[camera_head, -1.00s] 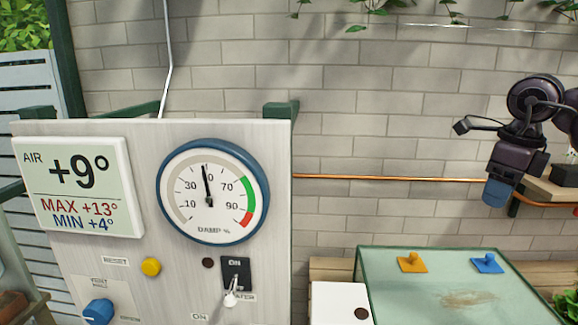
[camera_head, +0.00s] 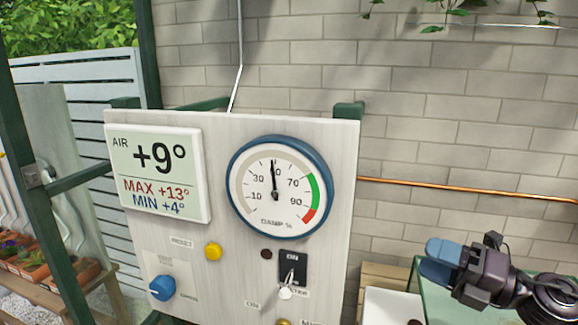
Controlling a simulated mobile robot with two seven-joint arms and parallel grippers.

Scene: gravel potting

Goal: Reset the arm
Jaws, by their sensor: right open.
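My right gripper (camera_head: 441,262) is at the lower right, with blue fingertips pointing left. It is open, and I see nothing between its fingers. It is in front of the green-topped table and to the right of the control panel (camera_head: 341,160), apart from it in the picture. My left gripper is not in view.
The panel carries an air display (camera_head: 158,172), a damp gauge (camera_head: 280,187), a yellow button (camera_head: 213,252), a blue knob (camera_head: 162,287) and a switch (camera_head: 291,268). A copper pipe (camera_head: 470,189) runs along the brick wall. Potted plants (camera_head: 25,260) stand at the left.

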